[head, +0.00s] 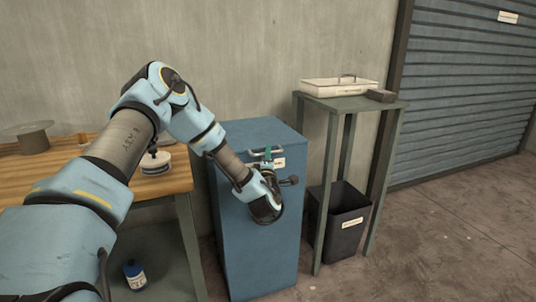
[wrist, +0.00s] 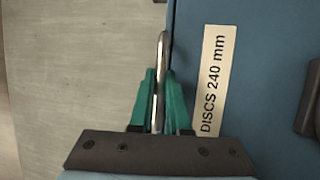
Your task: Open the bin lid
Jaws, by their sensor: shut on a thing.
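The blue bin (head: 255,255) stands upright against the wall, its flat top (head: 250,132) showing no clear gap. A metal bar handle (head: 257,153) is on its upper front, beside a white label. In the wrist view, the handle (wrist: 161,48) runs between the teal fingers of my gripper (wrist: 160,75), which is shut on it. The label (wrist: 214,80) there reads "DISCS 240 mm". In the head view, my gripper (head: 267,156) is at the upper front of the bin, and my wrist hides part of the front. A dark knob or latch (head: 290,181) sticks out to the right.
A wooden workbench (head: 178,178) is left of the bin. On the right, a narrow metal table (head: 345,102) bears a white lidded case (head: 338,88) and a dark block (head: 380,96). A black labelled bin (head: 335,232) stands beneath it. The floor at right is clear.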

